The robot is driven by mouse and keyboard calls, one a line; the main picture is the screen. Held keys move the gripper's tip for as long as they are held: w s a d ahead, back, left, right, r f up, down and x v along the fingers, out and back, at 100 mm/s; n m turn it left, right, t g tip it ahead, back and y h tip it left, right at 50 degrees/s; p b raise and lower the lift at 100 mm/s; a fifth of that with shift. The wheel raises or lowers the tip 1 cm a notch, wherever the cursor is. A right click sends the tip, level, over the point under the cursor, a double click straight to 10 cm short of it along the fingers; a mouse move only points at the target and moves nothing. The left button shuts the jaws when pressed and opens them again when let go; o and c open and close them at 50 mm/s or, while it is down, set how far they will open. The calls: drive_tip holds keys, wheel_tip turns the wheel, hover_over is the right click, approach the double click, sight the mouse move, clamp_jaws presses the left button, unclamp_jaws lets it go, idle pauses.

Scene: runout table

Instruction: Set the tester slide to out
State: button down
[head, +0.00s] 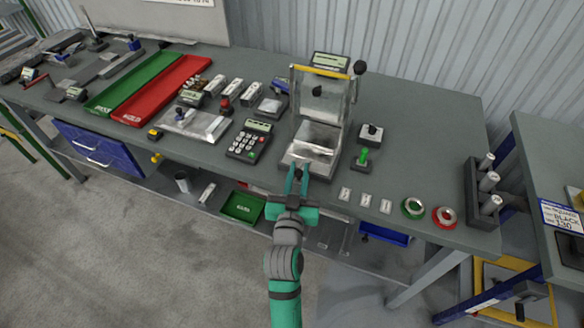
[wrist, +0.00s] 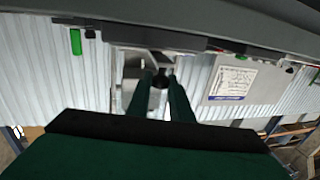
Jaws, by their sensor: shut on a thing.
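The tester (head: 323,100) is a clear-walled box with a yellow top bar and a dark ball on its upper right. It stands near the middle of the table. Its pale metal slide (head: 312,149) lies low at the front, under the raised clear front. My gripper (head: 297,170) is at the slide's front edge, above the table's front edge. In the wrist view my gripper (wrist: 161,78) is shut on a small dark round knob (wrist: 159,83), seemingly the slide's. In the head view the fingers hide the knob. I cannot tell exactly how far out the slide stands.
A keypad device (head: 249,140) stands left of the tester. Small white tags (head: 365,200) and green and red rings (head: 413,208) lie along the front right edge.

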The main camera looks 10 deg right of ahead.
drive_tip(key=shift+a+f, duration=0.1)
drive_tip(key=shift+a, duration=0.05)
drive_tip(key=c, duration=1.6)
unclamp_jaws()
drive_tip(key=shift+s, duration=0.1)
drive_tip(key=shift+o, duration=0.2)
drive_tip(key=v, duration=1)
drive_tip(key=shift+s, duration=0.35)
